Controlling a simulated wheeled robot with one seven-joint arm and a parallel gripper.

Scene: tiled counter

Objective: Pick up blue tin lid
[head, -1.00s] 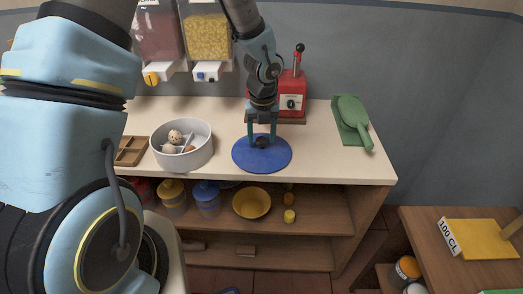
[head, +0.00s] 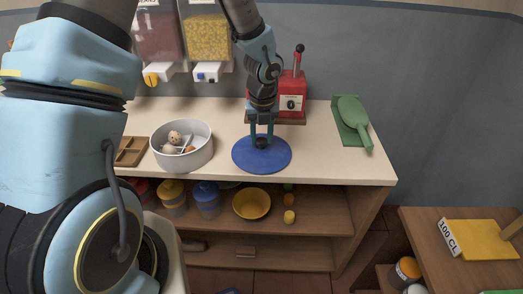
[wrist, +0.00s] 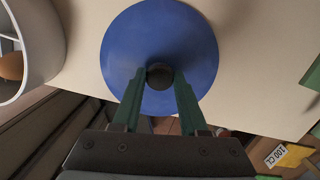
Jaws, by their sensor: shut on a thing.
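The blue tin lid (head: 262,160) is a flat round disc with a dark knob at its centre. It lies at the counter's front edge in the head view, and whether it touches the counter is hard to tell. In the wrist view the lid (wrist: 190,35) fills the upper middle. My gripper (head: 262,141) comes down from above, and its two green fingers are shut on the lid's dark knob. The wrist view shows the fingertips (wrist: 160,76) on either side of the knob.
A white divided bowl (head: 196,152) with eggs stands left of the lid. Shelves below hold tins and a yellow bowl (head: 251,204).

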